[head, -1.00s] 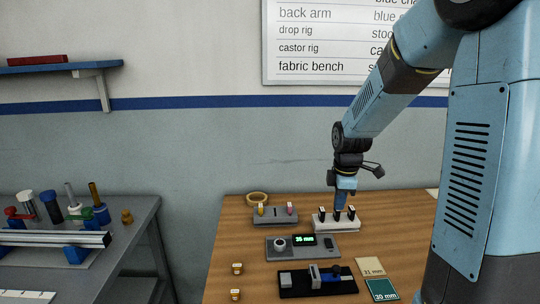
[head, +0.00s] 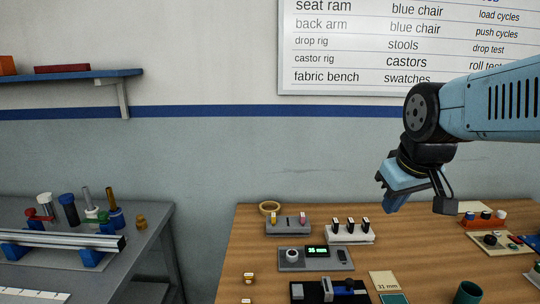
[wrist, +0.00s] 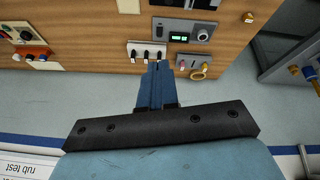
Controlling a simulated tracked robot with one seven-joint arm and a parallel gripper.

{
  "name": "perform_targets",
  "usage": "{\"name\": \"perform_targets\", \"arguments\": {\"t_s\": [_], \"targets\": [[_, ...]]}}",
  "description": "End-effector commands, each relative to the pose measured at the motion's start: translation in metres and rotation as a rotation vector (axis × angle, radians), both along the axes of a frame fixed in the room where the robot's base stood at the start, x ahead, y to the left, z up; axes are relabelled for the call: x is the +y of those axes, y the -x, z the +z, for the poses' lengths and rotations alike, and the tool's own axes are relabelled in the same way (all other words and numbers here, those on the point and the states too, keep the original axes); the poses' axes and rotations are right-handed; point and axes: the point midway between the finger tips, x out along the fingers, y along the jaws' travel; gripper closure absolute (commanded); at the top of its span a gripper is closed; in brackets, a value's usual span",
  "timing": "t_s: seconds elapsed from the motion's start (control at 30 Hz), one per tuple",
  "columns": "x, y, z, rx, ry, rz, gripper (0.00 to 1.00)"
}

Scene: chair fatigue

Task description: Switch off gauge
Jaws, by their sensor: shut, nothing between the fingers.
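The gauge (head: 288,266) is a flat grey box on the wooden table, with a round white-topped knob (head: 292,255), a lit green display (head: 317,251) and a small dark button or switch (head: 342,256) at its right end. The display seems to read 35 mm. The gauge also shows in the wrist view (wrist: 168,27), its display lit green. My gripper (head: 388,207) hangs tilted in the air above and right of the gauge, touching nothing. In the wrist view its blue fingers (wrist: 158,64) are together and empty.
Behind the gauge are a white block (head: 349,237) with three black switches and a grey block (head: 290,228) with two coloured pegs. A black fixture (head: 312,292) lies in front. Other panels (head: 500,243) stand to the right. A grey bench (head: 150,225) is at left.

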Motion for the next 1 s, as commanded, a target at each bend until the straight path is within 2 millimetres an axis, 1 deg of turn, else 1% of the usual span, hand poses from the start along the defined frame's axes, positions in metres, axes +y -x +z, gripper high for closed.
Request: {"name": "perform_targets", "arguments": {"t_s": [0.03,0.1,0.2,0.27,0.37,0.43,0.57,0.8,1.0], "targets": [[0.000,0.010,0.003,-0.018,-0.023,-0.043,1.00],[0.000,0.021,0.006,-0.035,-0.055,-0.101,1.00],[0.000,0.033,0.008,-0.050,-0.091,-0.161,1.00],[0.001,0.037,0.008,-0.055,-0.105,-0.186,1.00],[0.001,0.040,0.008,-0.057,-0.116,-0.209,0.90],[0.001,0.036,0.008,-0.051,-0.111,-0.218,0.84],[0.001,0.018,0.004,-0.018,-0.083,-0.229,0.71],[0.001,-0.031,-0.011,0.065,-0.018,-0.251,0.49],[0.001,-0.073,-0.032,0.139,0.016,-0.260,0.49]]}}
